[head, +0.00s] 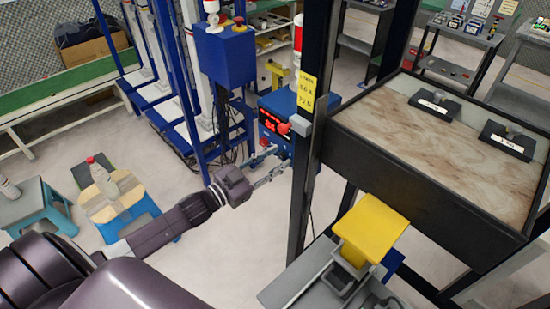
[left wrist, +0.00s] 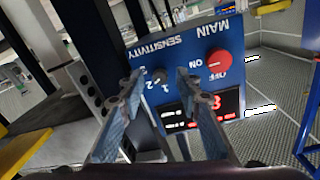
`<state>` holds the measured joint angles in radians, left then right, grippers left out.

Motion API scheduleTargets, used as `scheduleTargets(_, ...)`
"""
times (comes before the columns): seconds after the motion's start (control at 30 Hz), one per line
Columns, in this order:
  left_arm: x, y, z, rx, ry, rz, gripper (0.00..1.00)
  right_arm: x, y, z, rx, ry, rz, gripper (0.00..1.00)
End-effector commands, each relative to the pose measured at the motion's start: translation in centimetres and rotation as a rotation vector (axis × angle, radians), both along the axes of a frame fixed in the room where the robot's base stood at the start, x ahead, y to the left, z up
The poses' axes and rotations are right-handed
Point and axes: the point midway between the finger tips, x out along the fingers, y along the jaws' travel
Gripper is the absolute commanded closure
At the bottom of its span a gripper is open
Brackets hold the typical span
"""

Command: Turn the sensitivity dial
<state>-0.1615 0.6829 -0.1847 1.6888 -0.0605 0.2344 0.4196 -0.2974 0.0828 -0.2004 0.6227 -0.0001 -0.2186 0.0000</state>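The sensitivity dial (left wrist: 159,76) is a small dark knob on a blue control box (left wrist: 200,45), beside the upside-down word SENSITIVITY in the left wrist view. The box also shows in the head view (head: 272,103), where my gripper is close to its lower front. My left gripper (head: 279,158) is open. In the left wrist view its two fingertips (left wrist: 160,80) stand on either side of the dial with a visible gap; I cannot tell whether either one touches it.
A larger red MAIN switch (left wrist: 219,62) is beside the dial, and a red digit display (left wrist: 218,103) is on the same face. A dark post (head: 312,130) stands right of the box in the head view. A table (head: 420,190) lies farther right.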

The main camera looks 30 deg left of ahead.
Motion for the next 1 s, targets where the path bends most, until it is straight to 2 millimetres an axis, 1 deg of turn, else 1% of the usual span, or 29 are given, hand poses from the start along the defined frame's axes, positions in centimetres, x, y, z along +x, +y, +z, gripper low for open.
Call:
scheduleTargets(0.17,0.0,0.01,-0.03,0.0,0.0,0.0,0.68,-0.07,0.0,-0.02,0.0,0.001,0.0,1.0)
scheduleTargets(0.2,0.0,0.01,-0.04,0.0,0.001,0.0,0.71,-0.09,0.01,-0.02,0.0,0.002,0.0,1.0)
scheduleTargets(0.47,-0.02,0.01,-0.03,0.0,0.001,0.0,0.99,-0.34,0.06,-0.04,0.0,0.006,-0.001,1.0)
scheduleTargets(0.77,-0.02,0.01,-0.03,0.012,-0.004,0.0,1.0,-0.48,0.41,-0.05,0.005,0.008,-0.003,1.0)
scheduleTargets(1.0,-0.02,-0.01,-0.02,0.1,-0.035,0.0,1.0,-0.49,0.43,0.03,0.005,0.008,-0.003,1.0)
